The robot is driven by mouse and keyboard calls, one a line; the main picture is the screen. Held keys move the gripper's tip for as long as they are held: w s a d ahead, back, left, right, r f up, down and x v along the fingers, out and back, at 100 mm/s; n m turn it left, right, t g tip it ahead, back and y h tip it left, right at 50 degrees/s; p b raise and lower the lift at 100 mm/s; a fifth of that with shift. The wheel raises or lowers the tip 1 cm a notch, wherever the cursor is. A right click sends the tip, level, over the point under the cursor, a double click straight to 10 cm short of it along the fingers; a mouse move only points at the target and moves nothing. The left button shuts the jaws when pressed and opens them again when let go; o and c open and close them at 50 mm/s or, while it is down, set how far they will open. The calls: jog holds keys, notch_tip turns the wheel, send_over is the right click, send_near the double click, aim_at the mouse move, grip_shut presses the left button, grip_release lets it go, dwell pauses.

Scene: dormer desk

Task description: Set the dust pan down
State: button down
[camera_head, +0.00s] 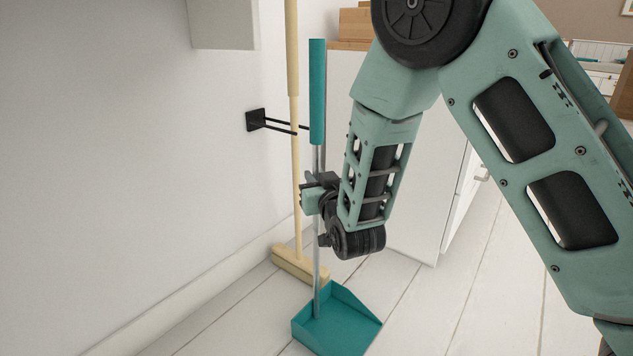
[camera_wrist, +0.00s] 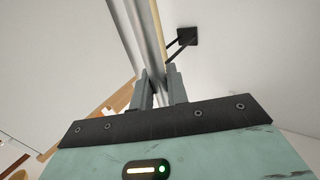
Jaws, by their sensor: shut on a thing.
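The dust pan is upright, with a teal scoop (camera_head: 338,325) low over or on the white plank floor, a thin metal pole and a teal grip (camera_head: 317,92) at the top. I cannot tell if the scoop touches the floor. My gripper (camera_head: 312,196) is shut on the metal pole about midway up. In the wrist view the pole (camera_wrist: 152,45) runs up between the two fingers of my gripper (camera_wrist: 160,90). Part of the pole at the grasp is hidden by the gripper.
A broom (camera_head: 293,180) with a cream stick stands against the wall behind the pole. A black wall hook (camera_head: 257,121) with two prongs reaches out beside both sticks. A white cabinet (camera_head: 420,190) stands behind my arm. Open plank floor (camera_head: 455,315) lies to the right.

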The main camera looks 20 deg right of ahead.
jog(key=c, duration=1.4)
grip_release()
